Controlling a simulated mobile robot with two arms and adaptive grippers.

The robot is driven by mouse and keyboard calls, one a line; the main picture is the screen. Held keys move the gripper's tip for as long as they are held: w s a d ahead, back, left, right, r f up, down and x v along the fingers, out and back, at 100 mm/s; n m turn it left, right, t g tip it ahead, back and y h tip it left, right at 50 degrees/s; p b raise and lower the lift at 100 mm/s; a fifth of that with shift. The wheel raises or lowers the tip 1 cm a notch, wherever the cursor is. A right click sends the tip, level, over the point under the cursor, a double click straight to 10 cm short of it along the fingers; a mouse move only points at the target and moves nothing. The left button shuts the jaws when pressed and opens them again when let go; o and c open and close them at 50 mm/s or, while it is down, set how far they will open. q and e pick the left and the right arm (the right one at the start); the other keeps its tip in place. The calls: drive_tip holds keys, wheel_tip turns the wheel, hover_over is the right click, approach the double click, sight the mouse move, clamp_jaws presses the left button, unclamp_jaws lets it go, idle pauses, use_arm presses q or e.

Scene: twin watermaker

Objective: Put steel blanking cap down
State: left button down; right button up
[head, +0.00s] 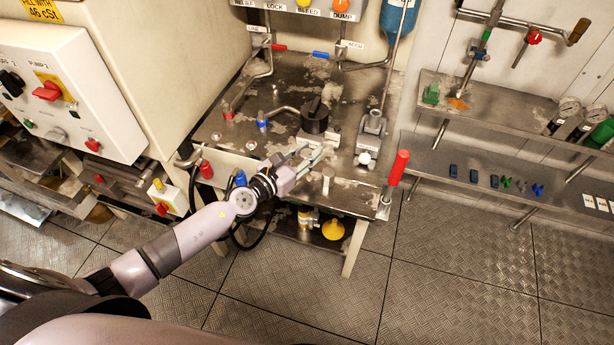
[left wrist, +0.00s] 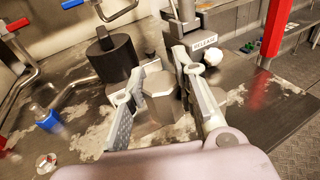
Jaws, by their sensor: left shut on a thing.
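My left gripper (head: 308,157) reaches over the worn steel bench (head: 345,195) from the left in the head view. In the left wrist view its two fingers (left wrist: 163,75) stand on either side of a grey metal piece (left wrist: 158,108), which I take to be the steel blanking cap. The fingers are closed on it, low over the bench top. Whether the cap touches the bench is not clear. In the head view the cap cannot be made out between the fingers. My right gripper is not in view.
A black cylinder (head: 315,115) on a steel block stands just behind the gripper, with a clamp-like fixture (head: 370,130) to its right. A red-handled lever (head: 398,168) rises at the bench's right edge. Red and blue fittings (head: 262,120) stand at left.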

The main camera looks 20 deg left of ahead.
use_arm(q)
drive_tip(key=shift+f+b, duration=2.25)
drive_tip(key=shift+f, duration=0.5)
drive_tip(key=shift+r, duration=0.1)
drive_tip(key=c, duration=1.6)
unclamp_jaws()
drive_tip(key=shift+o, duration=0.2)
